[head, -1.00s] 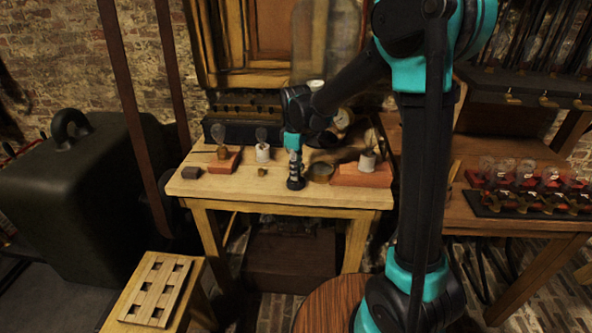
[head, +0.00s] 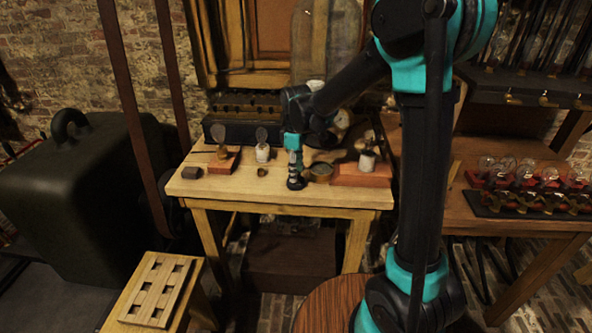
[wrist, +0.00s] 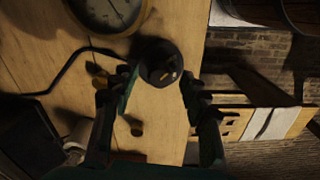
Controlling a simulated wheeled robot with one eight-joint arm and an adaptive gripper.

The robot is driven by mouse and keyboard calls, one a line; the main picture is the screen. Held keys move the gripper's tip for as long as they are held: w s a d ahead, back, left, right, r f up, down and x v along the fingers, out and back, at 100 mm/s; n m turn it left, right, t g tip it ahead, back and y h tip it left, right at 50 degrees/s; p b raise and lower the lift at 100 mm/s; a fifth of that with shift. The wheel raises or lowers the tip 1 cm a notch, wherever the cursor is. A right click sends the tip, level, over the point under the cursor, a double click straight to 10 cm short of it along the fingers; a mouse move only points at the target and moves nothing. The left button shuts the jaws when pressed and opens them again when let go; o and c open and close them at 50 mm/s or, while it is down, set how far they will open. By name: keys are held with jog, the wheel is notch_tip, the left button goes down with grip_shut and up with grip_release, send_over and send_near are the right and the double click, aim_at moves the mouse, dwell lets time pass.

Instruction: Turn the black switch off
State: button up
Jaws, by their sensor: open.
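The black switch (wrist: 160,62) is a round dark piece with a small brass-coloured part on top. In the wrist view it lies between the tips of my open gripper (wrist: 157,80), one finger on each side. I cannot tell whether the fingers touch it. In the head view my gripper (head: 295,172) points down at the front of the wooden table, right over the switch (head: 296,184), whose upper part it mostly hides. The position of the switch's lever is too small to read.
A round dial (wrist: 103,12) lies close to the switch, with a dark wire beside it. A small brass knob (head: 262,172), a lamp on a block (head: 227,160) and a white jar (head: 262,153) stand to the left. A red-brown block (head: 360,175) is to the right.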

notch_tip(320, 180, up, 12)
dwell(0.6)
jog(key=shift+d, duration=0.1)
jog(key=s+d+f+m+t, duration=0.2)
jog(key=s+d+f+m, duration=0.5)
jog(key=d, duration=0.4)
jog(key=s+d+f+m+t, duration=0.2)
jog(key=s+d+f+m, duration=0.6)
jog(key=s+d, duration=0.4)
jog(key=shift+d+f, duration=0.2)
jog(key=shift+f, duration=0.2)
